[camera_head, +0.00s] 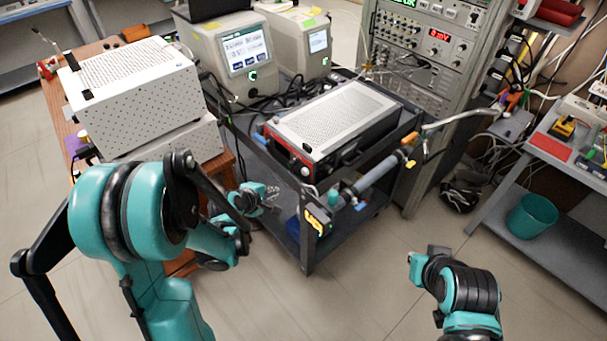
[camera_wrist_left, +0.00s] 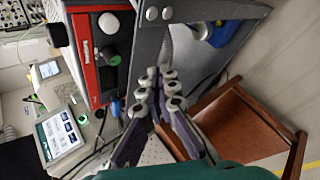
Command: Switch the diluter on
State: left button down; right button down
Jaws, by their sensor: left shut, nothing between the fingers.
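A silver box with a perforated top (camera_head: 335,115) and a red-edged front panel (camera_head: 283,152) sits on the dark cart; it may be the diluter, but I can read no label. My left gripper (camera_head: 272,198) is shut and empty, low in front of the cart's left side. In the left wrist view its fingers (camera_wrist_left: 162,85) are together, apart from the panel.
The dark cart (camera_head: 300,240) has a raised rim and a pipe along its front. Two screen units (camera_head: 225,55) (camera_head: 303,42) stand behind. A white perforated box (camera_head: 135,90) is on the wooden table at left. An instrument rack (camera_head: 425,60) stands behind right. The floor ahead is clear.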

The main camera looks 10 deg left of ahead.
aim_at(305, 172)
pick_arm(q)
jog(key=shift+w+d, duration=0.1)
jog(key=shift+w+d+p, duration=0.1)
jog(key=shift+w+d, duration=0.75)
jog(key=shift+w, duration=0.3)
jog(key=shift+w+d+p, duration=0.15)
jog(key=shift+w+d, duration=0.75)
jog(key=shift+w, duration=0.2)
jog(key=shift+w+d+p, duration=0.1)
jog(key=shift+w+d, duration=0.75)
jog(key=shift+w, duration=0.3)
jog(key=shift+w+d, duration=0.1)
jog(key=shift+w+d, duration=0.2)
jog(key=shift+w+d, duration=0.5)
jog(key=shift+w, duration=0.2)
jog(key=shift+s+a, duration=0.1)
dwell(0.3)
jog(key=shift+s+a+b, duration=0.4)
jog(key=shift+s+a, duration=0.3)
jog(key=shift+s, duration=0.25)
